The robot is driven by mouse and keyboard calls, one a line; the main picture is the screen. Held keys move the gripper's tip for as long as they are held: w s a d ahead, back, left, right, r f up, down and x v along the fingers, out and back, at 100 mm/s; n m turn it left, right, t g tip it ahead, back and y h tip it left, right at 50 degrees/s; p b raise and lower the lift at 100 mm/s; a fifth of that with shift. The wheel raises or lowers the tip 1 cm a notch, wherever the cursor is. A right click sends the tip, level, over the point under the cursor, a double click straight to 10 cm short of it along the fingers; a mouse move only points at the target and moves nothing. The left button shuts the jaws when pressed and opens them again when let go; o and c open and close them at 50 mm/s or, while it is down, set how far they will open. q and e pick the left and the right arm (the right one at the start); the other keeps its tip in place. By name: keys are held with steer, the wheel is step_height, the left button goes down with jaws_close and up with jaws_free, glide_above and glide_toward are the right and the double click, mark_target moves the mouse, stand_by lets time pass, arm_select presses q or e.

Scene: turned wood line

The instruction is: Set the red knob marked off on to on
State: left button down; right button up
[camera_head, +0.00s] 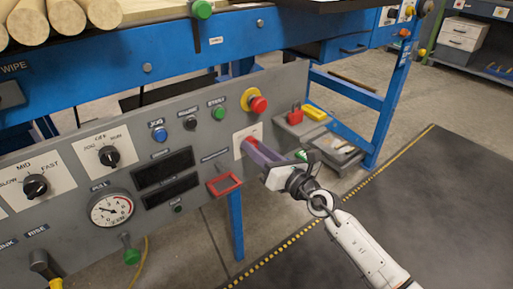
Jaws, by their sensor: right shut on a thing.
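A grey control panel (219,141) runs across the picture. At its right end is a pale plate (241,138) with a trace of red at its top. My right gripper (254,149) reaches in from the lower right, and its purple-grey fingers are shut at this plate. They cover the middle of the plate, so the red knob between them is hidden. I cannot read the off and on marks or tell which way the knob points. My left gripper is not in view.
A red emergency button (259,105) on a yellow ring sits just above my gripper. A red square frame (224,184) sticks out to the lower left. Two black selector knobs (109,156) (35,187) and a gauge (111,209) are further left. Open floor lies at right.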

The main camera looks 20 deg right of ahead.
arm_select(q)
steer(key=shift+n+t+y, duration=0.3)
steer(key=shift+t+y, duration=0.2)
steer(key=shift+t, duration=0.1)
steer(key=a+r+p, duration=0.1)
steer(key=p, duration=0.1)
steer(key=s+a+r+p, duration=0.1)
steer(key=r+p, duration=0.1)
steer(key=p, duration=0.1)
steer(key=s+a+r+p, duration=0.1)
steer(key=p, duration=0.2)
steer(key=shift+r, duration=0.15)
arm_select(e)
steer(key=m, duration=1.7)
steer(key=shift+r, duration=0.15)
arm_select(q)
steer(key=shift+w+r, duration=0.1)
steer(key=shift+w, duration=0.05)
arm_select(e)
steer(key=o, duration=1.1)
steer(key=shift+c, duration=0.2)
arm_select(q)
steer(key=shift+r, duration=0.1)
arm_select(e)
steer(key=shift+s, duration=0.15)
